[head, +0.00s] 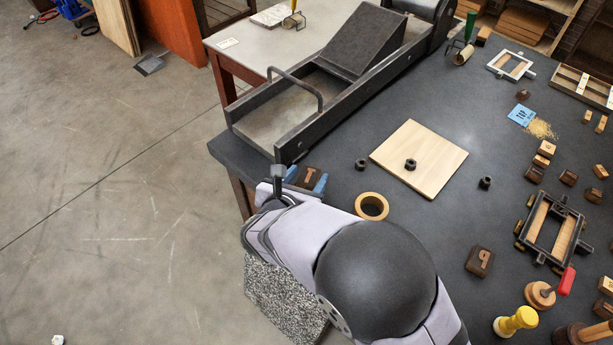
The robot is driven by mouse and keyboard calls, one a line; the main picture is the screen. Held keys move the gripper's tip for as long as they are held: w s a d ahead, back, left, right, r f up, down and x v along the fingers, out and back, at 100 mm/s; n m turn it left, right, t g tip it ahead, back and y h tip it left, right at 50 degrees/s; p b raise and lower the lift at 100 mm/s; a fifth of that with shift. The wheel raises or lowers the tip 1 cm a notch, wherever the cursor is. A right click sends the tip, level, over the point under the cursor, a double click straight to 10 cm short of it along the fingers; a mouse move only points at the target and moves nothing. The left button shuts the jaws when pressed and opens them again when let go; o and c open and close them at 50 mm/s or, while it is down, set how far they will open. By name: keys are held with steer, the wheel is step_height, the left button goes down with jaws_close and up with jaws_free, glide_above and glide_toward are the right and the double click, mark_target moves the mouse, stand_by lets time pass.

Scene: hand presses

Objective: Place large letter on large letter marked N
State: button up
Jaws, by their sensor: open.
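A large dark wooden letter block (307,175) with a pale letter on its face is at the table's left front edge, by the press bed. My gripper (306,181) is there with its blue fingers open, one on each side of this block. I cannot tell whether the fingers touch it. Another large dark letter block (480,261) lies alone on the dark table to the right, its pale letter looking like a P. I cannot clearly read an N on either block.
A hand press (300,115) stands behind my gripper. A pale wooden board (425,150) with a black nut, a wooden ring (371,206) and a metal frame (552,228) are on the table.

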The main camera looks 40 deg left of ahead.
steer(key=shift+s+d+r, duration=0.1)
steer(key=shift+s+r, duration=0.15)
steer(key=shift+s, duration=0.1)
steer(key=b+v, duration=0.2)
steer(key=v, duration=0.9)
steer(key=shift+s, duration=0.1)
steer(key=w+d+r+m+g+h+p, duration=0.1)
steer(key=w+d+m+g+h+p, duration=0.15)
steer(key=w+d+m, duration=0.5)
steer(key=w+d+r+m+g+h+p, duration=0.1)
steer(key=w+d+m+h+p, duration=0.2)
steer(key=d, duration=0.8)
steer(key=w+d+r+m+g+h+p, duration=0.1)
steer(key=w+d+m+g+h+p, duration=0.15)
steer(key=d+m, duration=0.5)
steer(key=s+d+r+m+g+y+p, duration=0.1)
steer(key=s+d+r+m+p, duration=0.1)
steer(key=d+m, duration=0.4)
steer(key=s+d+r+m+g+y+p, duration=0.1)
steer(key=s+d+r+m+g+p, duration=0.1)
steer(key=d+m+p, duration=0.2)
steer(key=s+d+r+m+g+y+p, duration=0.1)
steer(key=s+d+r+m+g+p, duration=0.1)
steer(key=d+m, duration=0.7)
steer(key=s+m+p, duration=0.1)
steer(key=m, duration=0.2)
steer(key=shift+d+m+p, duration=0.2)
steer(key=shift+m+p, duration=0.1)
steer(key=shift+p, duration=0.05)
